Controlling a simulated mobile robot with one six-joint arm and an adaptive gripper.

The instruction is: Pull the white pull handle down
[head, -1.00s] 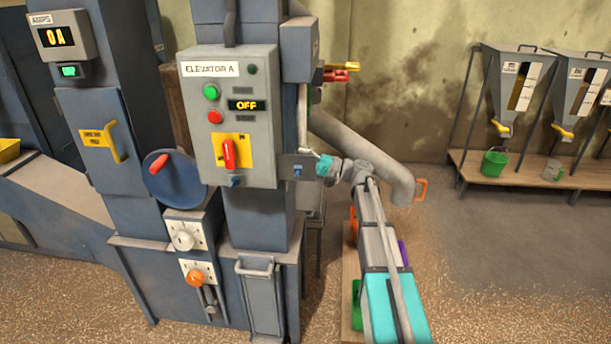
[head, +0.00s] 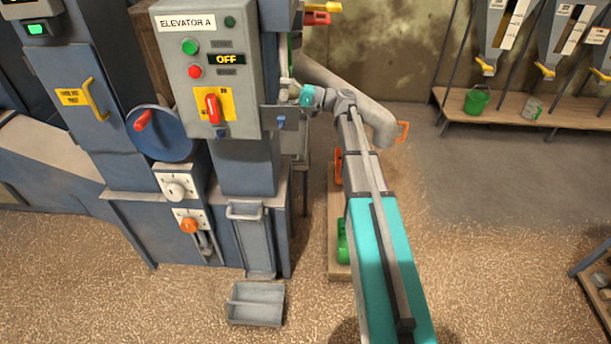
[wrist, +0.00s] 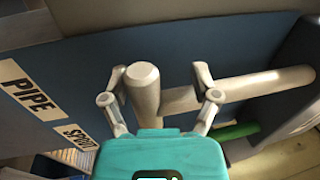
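In the wrist view the white pull handle (wrist: 145,88) is a thick, round-ended whitish bar between my fingers. A pale crossbar joins it and runs right behind the right finger. My gripper (wrist: 162,85) is open, with one finger on each side of the handle. The left finger is close to the handle; I cannot tell whether it touches. A clear gap shows on the right. In the head view my gripper (head: 306,95) is at the right side of the elevator column, beside a small whitish piece (head: 287,84), mostly hidden there.
The grey Elevator A panel (head: 240,100), reading OFF, stands just left of my gripper. A thick grey pipe (head: 378,112) slopes behind my arm. A "PIPE SPOUT" label (wrist: 32,90) is left in the wrist view. A grey tray (head: 256,303) lies on the floor.

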